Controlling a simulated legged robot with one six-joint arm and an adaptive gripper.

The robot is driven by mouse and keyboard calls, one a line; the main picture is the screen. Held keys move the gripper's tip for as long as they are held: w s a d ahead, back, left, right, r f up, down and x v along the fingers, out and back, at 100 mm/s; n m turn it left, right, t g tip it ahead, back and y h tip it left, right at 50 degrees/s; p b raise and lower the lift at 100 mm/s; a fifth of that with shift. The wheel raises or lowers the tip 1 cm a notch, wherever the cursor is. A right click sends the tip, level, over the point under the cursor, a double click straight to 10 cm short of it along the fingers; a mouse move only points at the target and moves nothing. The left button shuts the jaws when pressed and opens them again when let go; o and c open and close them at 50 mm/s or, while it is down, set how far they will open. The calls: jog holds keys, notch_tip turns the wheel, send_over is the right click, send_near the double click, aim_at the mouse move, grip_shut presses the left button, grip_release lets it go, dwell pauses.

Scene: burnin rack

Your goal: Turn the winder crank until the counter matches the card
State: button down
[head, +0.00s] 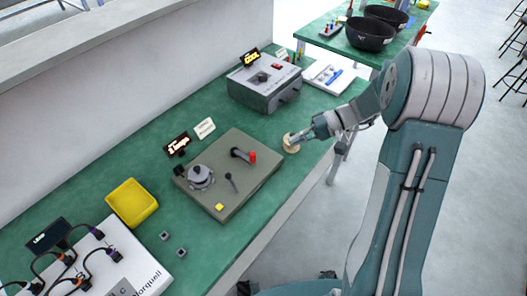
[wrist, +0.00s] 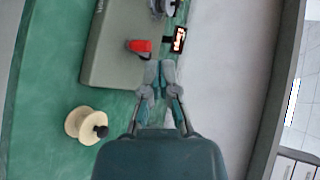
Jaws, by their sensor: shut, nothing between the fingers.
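The winder (head: 225,200) is a flat olive-grey box on the green bench. Its crank (head: 243,156) has a red handle, which also shows in the wrist view (wrist: 139,46). A small black counter (head: 178,143) with glowing characters, too small to read surely, stands behind the winder; a dark lit display also shows in the wrist view (wrist: 179,40). A white card (head: 205,128) stands beside the counter, its writing unreadable. My gripper (head: 295,138) is right of the winder; in the wrist view its fingers (wrist: 158,72) are together and empty, apart from the red handle.
A pale spool (head: 291,148) with a dark knob lies near my gripper, also in the wrist view (wrist: 84,126). A grey instrument box (head: 265,87) stands behind. A yellow tray (head: 132,203) and cabled white board (head: 115,265) are left. Bench between winder and front edge is mostly clear.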

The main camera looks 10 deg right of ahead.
jog(key=w+d+f+t+y, duration=0.1)
jog(key=w+f, duration=0.1)
jog(key=f, duration=0.1)
jog(key=w+d+f+m+t+y, duration=0.1)
jog(key=d+f+y, duration=0.1)
jog(key=f, duration=0.1)
jog(key=w+d+f+t+y, duration=0.1)
jog(key=w+d+f, duration=0.1)
jog(key=f, duration=0.1)
jog(key=shift+w+f+t+y, duration=0.15)
jog(key=shift+w+t+y, duration=0.15)
jog(key=shift+t, duration=0.1)
jog(key=a, duration=0.6)
jog(key=w+a, duration=0.1)
jog(key=a, duration=0.3)
jog(key=s+a, duration=0.2)
jog(key=shift+a, duration=0.35)
jog(key=shift+s+a, duration=0.15)
jog(key=shift+a, duration=0.1)
jog(key=shift+m, duration=0.3)
jog(key=shift+s+a+t, duration=0.1)
jog(key=shift+s+t, duration=0.2)
jog(key=shift+t, duration=0.2)
jog(key=shift+s+a+m+t, duration=0.15)
jog(key=shift+s+m+t, duration=0.05)
jog(key=shift+m+t, duration=0.25)
